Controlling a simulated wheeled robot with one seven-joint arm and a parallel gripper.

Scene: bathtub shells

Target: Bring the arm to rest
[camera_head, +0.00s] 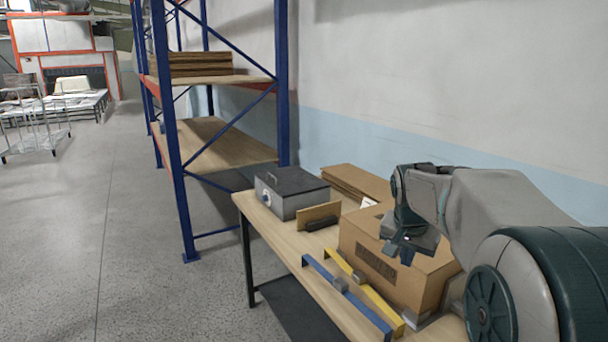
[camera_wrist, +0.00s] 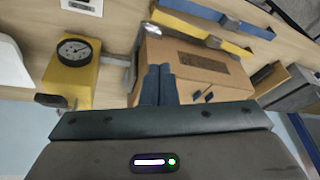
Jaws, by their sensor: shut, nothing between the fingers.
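My arm reaches in from the right in the head view, folded above the right part of the table (camera_head: 290,243). My gripper (camera_head: 398,256) hangs in front of and over a cardboard box (camera_head: 385,275), with nothing in it. In the wrist view my gripper (camera_wrist: 158,68) shows its two blue fingers side by side and shut, with the cardboard box (camera_wrist: 205,70) beyond them. Whether the fingers touch the box cannot be told.
A blue bar (camera_head: 345,295) and a yellow bar (camera_head: 378,301) lie along the table's front. A grey case (camera_head: 300,200) and flat cardboard (camera_head: 355,182) stand farther back. A yellow dial gauge (camera_wrist: 75,70) shows in the wrist view.

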